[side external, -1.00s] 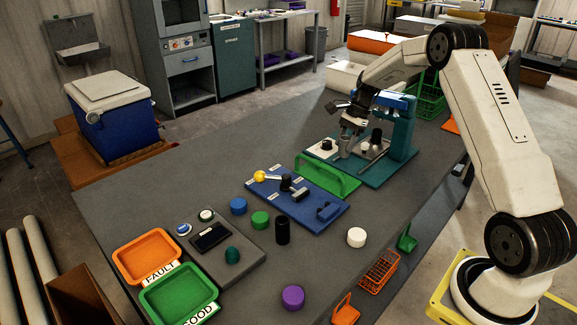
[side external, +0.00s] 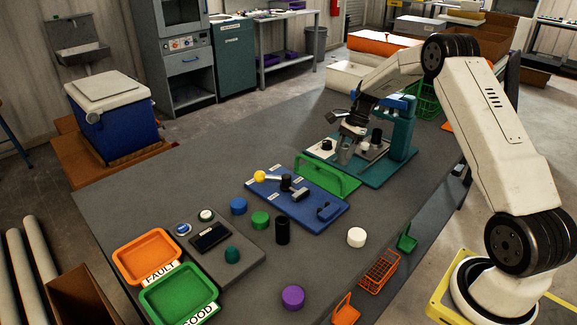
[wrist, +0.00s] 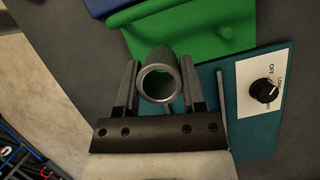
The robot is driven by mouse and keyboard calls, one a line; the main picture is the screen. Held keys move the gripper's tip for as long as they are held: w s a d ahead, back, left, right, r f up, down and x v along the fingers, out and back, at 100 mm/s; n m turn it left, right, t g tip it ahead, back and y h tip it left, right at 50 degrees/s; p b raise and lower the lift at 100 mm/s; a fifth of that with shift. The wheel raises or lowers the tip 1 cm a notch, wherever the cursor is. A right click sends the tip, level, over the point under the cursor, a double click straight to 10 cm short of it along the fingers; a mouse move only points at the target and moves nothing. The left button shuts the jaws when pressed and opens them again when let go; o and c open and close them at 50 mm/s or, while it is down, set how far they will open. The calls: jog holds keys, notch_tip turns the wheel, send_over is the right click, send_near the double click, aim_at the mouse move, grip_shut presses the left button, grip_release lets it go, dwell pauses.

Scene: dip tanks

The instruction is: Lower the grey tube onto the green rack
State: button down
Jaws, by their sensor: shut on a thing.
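The grey tube (side external: 345,151) is upright in my gripper (side external: 350,136), above the gap between the green piece and the teal board. I cannot tell whether the tube's lower end touches anything.
A teal board (side external: 385,172) with a blue-topped stand (side external: 402,125) is close on the right. In the wrist view a white plate with a black knob (wrist: 264,91) is to the right. A blue board (side external: 290,203) with a yellow-knobbed lever lies in front of the green piece.

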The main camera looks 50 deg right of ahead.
jog(key=shift+f, duration=1.1)
jog(key=shift+f, duration=2.1)
dwell(2.5)
grip_release()
dwell(0.5)
jog(key=shift+r, duration=3.95)
